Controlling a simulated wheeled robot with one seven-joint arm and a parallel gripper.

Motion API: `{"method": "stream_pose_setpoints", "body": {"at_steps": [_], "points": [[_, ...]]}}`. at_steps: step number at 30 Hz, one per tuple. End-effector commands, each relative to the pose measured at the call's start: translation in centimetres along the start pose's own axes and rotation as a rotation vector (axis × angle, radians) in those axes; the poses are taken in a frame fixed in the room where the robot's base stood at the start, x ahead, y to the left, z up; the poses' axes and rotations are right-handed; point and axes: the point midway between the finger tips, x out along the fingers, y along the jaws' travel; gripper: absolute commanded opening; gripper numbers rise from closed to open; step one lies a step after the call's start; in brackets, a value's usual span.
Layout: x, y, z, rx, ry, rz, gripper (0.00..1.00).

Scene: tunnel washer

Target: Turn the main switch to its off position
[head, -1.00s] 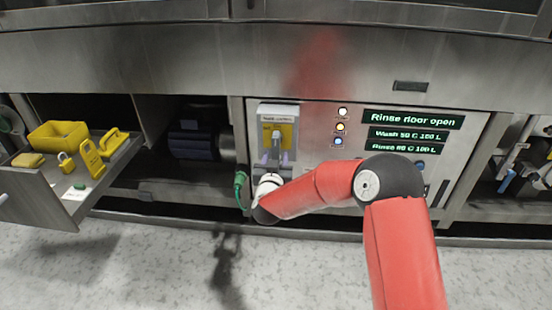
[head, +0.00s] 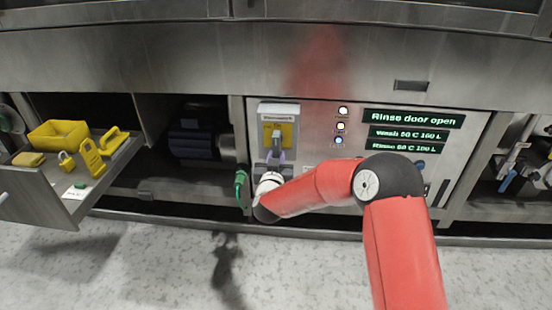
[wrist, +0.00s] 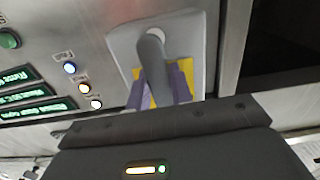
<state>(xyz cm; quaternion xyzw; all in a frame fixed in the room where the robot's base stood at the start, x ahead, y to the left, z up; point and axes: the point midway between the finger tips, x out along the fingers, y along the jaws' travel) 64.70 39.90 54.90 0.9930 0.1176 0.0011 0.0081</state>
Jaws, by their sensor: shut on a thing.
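The main switch is a pale grey housing (head: 279,108) with a yellow plate (head: 287,133) on the left part of the control panel. Its dark grey handle (wrist: 151,58) runs from a pale round hub down between my fingers in the wrist view. My gripper (head: 274,158) is at the lower part of the handle. In the wrist view my gripper (wrist: 158,88) has one purple-grey finger on each side of the handle and is shut on it. My wrist hides the bottom of the switch in the head view. The label at its top is too small to read.
Right of the switch are indicator lights (head: 341,126) and green-text displays (head: 412,119), the top one reading "Rinse door open". A green item (head: 240,184) hangs close left of my wrist. An open drawer (head: 110,172) with yellow items juts out at left. The floor in front is clear.

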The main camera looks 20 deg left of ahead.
Motion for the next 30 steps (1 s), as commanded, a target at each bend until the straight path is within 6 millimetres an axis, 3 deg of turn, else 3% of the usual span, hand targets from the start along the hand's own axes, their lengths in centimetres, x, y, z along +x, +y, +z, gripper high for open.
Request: {"method": "stream_pose_setpoints", "body": {"at_steps": [11, 30], "points": [[-0.1, 0.8, 0.0, -0.212, 0.001, -0.003, 0.00], [-0.1, 3.2, -1.5, -0.817, 0.001, -0.002, 0.00]]}}
